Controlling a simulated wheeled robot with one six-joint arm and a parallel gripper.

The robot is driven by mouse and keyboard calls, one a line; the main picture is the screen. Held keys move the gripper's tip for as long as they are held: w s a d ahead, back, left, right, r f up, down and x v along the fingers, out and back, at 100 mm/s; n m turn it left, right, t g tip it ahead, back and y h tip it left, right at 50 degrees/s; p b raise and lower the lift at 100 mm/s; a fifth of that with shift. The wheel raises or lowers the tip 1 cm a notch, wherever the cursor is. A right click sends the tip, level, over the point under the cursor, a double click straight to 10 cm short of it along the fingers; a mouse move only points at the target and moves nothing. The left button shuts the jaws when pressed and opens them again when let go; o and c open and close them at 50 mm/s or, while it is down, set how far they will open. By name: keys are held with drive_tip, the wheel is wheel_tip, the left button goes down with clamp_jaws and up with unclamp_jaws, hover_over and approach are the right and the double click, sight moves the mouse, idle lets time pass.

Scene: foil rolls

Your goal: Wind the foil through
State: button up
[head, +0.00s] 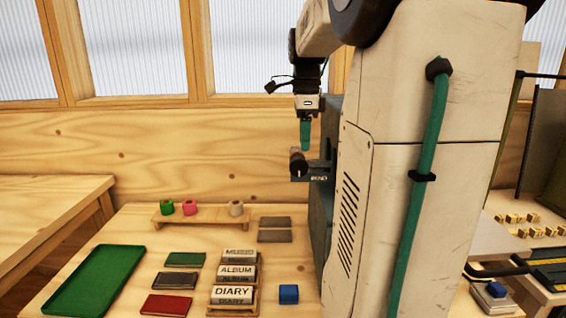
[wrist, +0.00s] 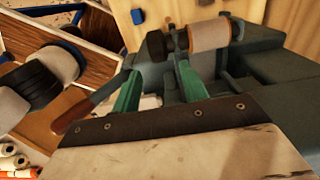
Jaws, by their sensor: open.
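My gripper (head: 305,146) hangs with green fingers pointing down, just above the dark machine (head: 313,177) at the table's back. In the wrist view my gripper (wrist: 160,72) is open, with nothing between its fingers. A copper-beige foil roll (wrist: 209,35) sits on the machine beyond the fingertips, with a dark knob (wrist: 182,40) at its left end. The roll and fingers look apart, though the exact gap is unclear. A brown handle (wrist: 92,108) reaches out to the left. No loose foil strip can be made out. My arm hides much of the machine in the head view.
A wooden rack (head: 190,220) holds green (head: 167,207), pink (head: 190,208) and beige (head: 235,208) rolls.

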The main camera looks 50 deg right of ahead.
sight(303, 159)
wheel_tip(303, 159, down, 7)
drive_tip(key=shift+a, duration=0.1)
idle(0.3)
clamp_jaws()
drive_tip(key=shift+s+f+t+y, duration=0.1)
drive_tip(key=shift+t+y, duration=0.3)
drive_tip(key=shift+f+t+y, duration=0.1)
drive_tip(key=shift+t+y, duration=0.5)
drive_tip(key=shift+t, duration=0.2)
